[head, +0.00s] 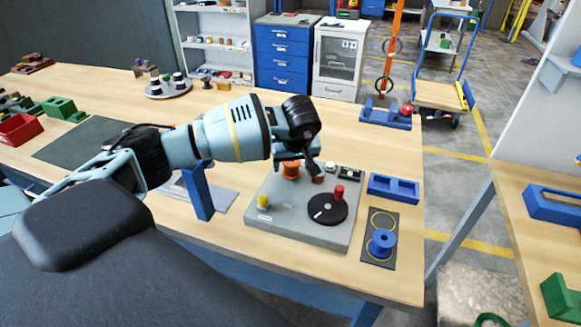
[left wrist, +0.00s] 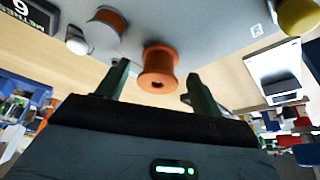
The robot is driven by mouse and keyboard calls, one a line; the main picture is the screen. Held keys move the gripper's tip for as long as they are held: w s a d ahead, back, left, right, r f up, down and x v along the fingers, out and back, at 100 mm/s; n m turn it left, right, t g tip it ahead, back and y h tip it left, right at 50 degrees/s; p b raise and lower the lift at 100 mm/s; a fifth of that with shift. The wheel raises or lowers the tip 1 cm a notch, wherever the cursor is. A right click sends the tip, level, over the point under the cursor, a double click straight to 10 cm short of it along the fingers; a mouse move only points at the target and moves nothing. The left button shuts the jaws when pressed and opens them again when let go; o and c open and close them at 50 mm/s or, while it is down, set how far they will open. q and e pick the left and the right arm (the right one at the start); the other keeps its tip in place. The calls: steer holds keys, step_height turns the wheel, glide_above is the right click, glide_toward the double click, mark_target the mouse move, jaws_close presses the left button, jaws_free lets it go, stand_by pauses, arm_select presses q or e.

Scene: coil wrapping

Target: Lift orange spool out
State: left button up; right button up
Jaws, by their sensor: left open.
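The orange spool (head: 290,171) stands on the grey winding machine (head: 262,228), partly hidden by my left gripper (head: 296,160) just above it. In the left wrist view the orange spool (left wrist: 158,66) shows between and beyond the two fingertips of my left gripper (left wrist: 157,78). The fingers are apart, and a gap shows on each side of the spool. A second, copper-brown reel (left wrist: 106,22) sits on a grey round part beside it. My right gripper is in neither view.
The machine carries a black disc (head: 327,210), a red knob (head: 339,191) and a yellow knob (head: 262,201). The table's right edge is close by.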

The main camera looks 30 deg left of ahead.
mark_target(292, 163)
arm_select(q)
steer(key=shift+x, duration=1.1)
steer(key=c, duration=1.1)
steer(key=shift+o, duration=0.2)
steer(key=shift+r+b, duration=0.3)
steer(key=shift+r, duration=4.75)
